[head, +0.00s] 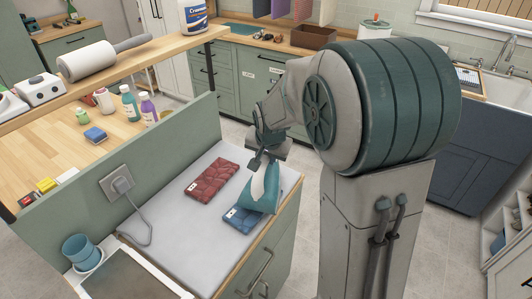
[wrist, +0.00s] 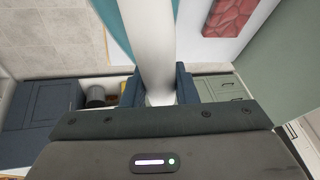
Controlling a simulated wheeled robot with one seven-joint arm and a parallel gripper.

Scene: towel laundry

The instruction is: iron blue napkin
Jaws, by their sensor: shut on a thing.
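My gripper (head: 266,152) is shut on the white handle of a teal iron (head: 287,190). In the wrist view the white handle (wrist: 150,40) runs between the two dark fingers (wrist: 158,88), with a strip of the teal body (wrist: 108,14) beside it. The iron is at the right edge of the white counter top, its body tilted. The patterned blue napkin (head: 238,220) lies flat below and partly behind it. I cannot tell whether the iron touches the napkin. A red patterned napkin (head: 212,182) lies to the left, also in the wrist view (wrist: 223,18).
A green panel (head: 165,160) with an outlet and plugged-in cord (head: 145,228) bounds the counter's left side. A blue cup (head: 80,250) stands at the lower left. Bottles (head: 129,103) and a blue sponge (head: 95,135) sit on the wooden table beyond.

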